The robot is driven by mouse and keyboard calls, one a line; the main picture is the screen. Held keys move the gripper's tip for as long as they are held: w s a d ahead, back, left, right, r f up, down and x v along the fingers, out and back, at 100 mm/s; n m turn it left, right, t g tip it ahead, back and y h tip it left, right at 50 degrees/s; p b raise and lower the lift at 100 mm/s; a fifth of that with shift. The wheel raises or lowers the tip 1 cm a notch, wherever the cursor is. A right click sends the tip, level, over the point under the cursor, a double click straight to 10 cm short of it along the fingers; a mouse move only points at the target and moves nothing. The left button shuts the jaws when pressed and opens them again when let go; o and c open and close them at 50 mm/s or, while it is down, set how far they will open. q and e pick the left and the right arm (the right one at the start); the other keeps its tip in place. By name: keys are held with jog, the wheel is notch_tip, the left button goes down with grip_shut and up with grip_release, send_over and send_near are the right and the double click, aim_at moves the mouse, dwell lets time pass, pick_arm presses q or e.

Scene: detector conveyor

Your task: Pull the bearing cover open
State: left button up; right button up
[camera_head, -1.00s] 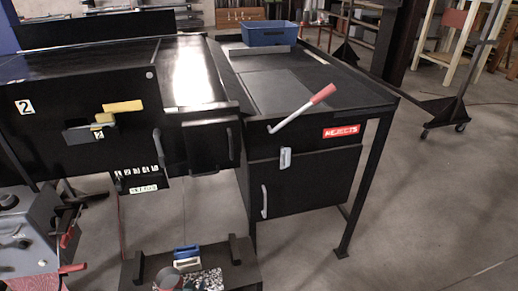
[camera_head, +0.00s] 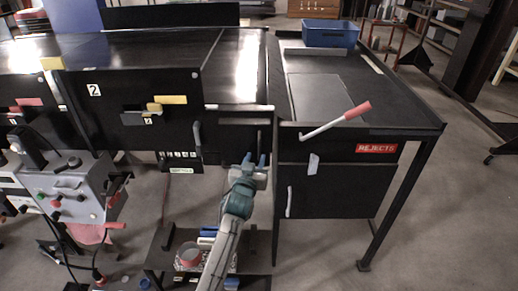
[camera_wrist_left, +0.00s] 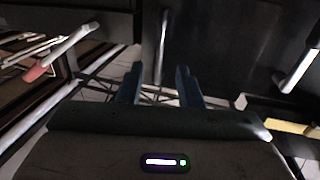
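A small black panel (camera_head: 232,137), which I take to be the bearing cover, sits flat between the conveyor front and the rejects table. Its vertical handle (camera_head: 259,139) is near its right edge. My left gripper (camera_head: 256,162) is just in front of and below this handle, hiding part of the panel's lower area. In the left wrist view the two blue fingers (camera_wrist_left: 159,82) are apart and empty. The handle (camera_wrist_left: 163,36) stands beyond the fingertips, roughly in line with the gap; contact does not show. My right gripper is not in view.
A red-tipped lever (camera_head: 337,121) and a white latch (camera_head: 313,164) are on the rejects table front, to the right. A dark lever (camera_head: 197,138) hangs left of the panel. A low stand (camera_head: 259,240) with small items is below my arm.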

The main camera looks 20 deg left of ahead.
aim_at(259, 150)
pick_arm(q)
jog(key=shift+w+a+p, duration=0.15)
jog(key=shift+w+p, duration=0.15)
jog(key=shift+w, duration=2.15)
grip_shut()
